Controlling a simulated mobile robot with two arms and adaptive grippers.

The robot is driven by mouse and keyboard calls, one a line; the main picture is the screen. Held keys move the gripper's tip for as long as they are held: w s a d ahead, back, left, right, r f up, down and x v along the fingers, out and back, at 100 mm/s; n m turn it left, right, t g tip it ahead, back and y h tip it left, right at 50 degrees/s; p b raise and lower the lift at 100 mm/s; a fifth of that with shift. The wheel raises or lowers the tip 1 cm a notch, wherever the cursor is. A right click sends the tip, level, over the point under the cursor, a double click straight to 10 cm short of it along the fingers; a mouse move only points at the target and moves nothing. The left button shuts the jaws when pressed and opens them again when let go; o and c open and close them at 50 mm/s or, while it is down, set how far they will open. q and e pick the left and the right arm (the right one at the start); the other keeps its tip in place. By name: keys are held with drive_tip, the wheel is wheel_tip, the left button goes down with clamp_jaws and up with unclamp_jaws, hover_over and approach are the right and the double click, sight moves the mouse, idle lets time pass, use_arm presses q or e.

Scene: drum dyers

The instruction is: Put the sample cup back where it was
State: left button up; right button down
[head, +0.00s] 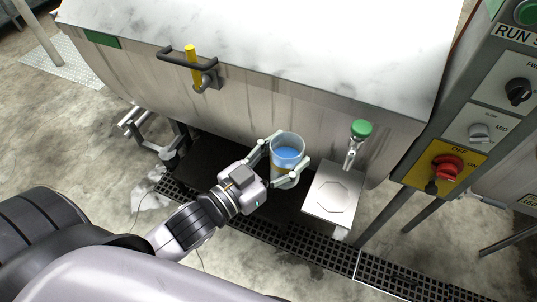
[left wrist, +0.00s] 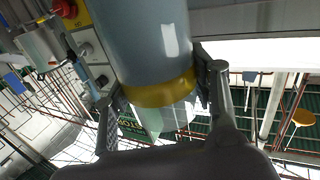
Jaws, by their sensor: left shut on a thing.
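The sample cup (head: 287,149) is a clear cup with blue liquid in it. It is held upright or nearly so in front of the steel drum, left of the small steel shelf (head: 318,205). My left gripper (head: 284,160) is shut around the cup's sides. In the left wrist view the cup (left wrist: 150,45) fills the middle, with a yellow band near the fingers, and the fingertips (left wrist: 162,88) press on both sides. The shelf carries an octagon outline, and its top is empty. My right gripper is not in view.
A tap with a green knob (head: 361,129) sticks out above the shelf, right of the cup. The steel drum (head: 240,110) with a marbled top and black handle (head: 187,62) stands behind. A control panel (head: 478,125) stands at the right. A dark floor grate (head: 385,272) runs below.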

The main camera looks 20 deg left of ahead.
use_arm(q)
drive_tip(key=w+d+r+m+g+h, duration=0.3)
drive_tip(key=w+d+m+g+h, duration=0.2)
drive_tip(key=d, duration=0.5)
drive_tip(key=m+g+h, duration=0.2)
drive_tip(key=g+h, duration=0.1)
drive_tip(key=shift+d+m+h, duration=0.25)
drive_tip(key=shift+m+h, duration=0.05)
drive_tip(key=shift+m, duration=0.1)
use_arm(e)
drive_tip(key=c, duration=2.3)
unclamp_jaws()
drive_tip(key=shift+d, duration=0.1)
